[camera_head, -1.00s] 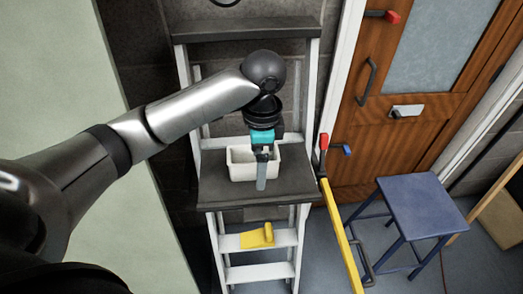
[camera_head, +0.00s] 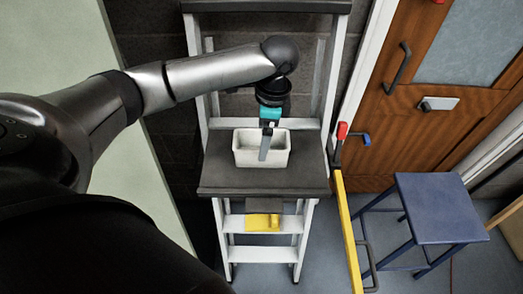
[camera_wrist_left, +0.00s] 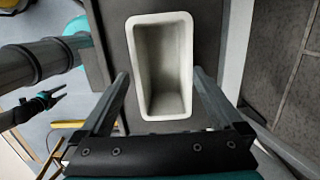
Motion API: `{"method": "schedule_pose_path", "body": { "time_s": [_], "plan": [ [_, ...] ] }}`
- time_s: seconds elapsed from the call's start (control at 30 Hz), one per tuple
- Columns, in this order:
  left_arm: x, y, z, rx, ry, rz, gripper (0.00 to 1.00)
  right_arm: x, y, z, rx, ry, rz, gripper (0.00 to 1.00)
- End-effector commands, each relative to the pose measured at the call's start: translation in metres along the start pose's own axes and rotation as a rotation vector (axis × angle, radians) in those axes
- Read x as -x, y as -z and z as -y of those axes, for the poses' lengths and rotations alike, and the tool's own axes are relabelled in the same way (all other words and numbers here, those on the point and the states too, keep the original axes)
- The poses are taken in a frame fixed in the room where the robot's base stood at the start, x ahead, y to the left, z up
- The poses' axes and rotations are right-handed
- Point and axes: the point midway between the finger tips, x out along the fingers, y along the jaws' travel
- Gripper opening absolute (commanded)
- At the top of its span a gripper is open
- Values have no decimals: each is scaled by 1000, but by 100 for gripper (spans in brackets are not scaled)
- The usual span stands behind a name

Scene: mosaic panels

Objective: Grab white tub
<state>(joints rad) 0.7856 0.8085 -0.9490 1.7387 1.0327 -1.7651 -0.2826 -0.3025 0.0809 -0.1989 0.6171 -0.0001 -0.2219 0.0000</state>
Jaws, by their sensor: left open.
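The white tub (camera_head: 246,160) is an open, empty rectangular box on the dark top platform of a stepladder (camera_head: 222,178). In the left wrist view the tub (camera_wrist_left: 160,107) lies lengthwise ahead of my left gripper. My left gripper (camera_wrist_left: 161,76) is open, with one finger to each side of the tub in that picture.
A yellow object (camera_head: 263,221) rests on a lower ladder step. A long yellow bar clamp (camera_head: 346,225) stands to the right of the ladder. A blue stool (camera_head: 437,205) stands further right, before a wooden door (camera_head: 395,110). A pale green wall panel is at left.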

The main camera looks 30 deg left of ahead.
Motion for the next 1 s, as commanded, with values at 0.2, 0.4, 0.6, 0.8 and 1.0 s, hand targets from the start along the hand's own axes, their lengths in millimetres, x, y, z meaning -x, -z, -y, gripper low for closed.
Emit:
{"method": "schedule_pose_path", "body": {
  "time_s": [0.2,0.4,0.6,0.8,1.0],
  "plan": [
    [-28,-2,3,2,-2,3,100,-4,8,-1,0,-1,-15,50],
    [-50,-2,3,-1,0,1,100,-7,7,-1,0,-1,-15,50],
    [-52,-2,4,-1,1,0,100,-6,7,0,1,-1,-13,50],
    [-52,-2,4,-1,1,0,85,-6,5,0,1,0,-10,50],
    [-52,-2,4,-1,1,0,63,-6,3,0,1,1,-7,50]
  ]
}}
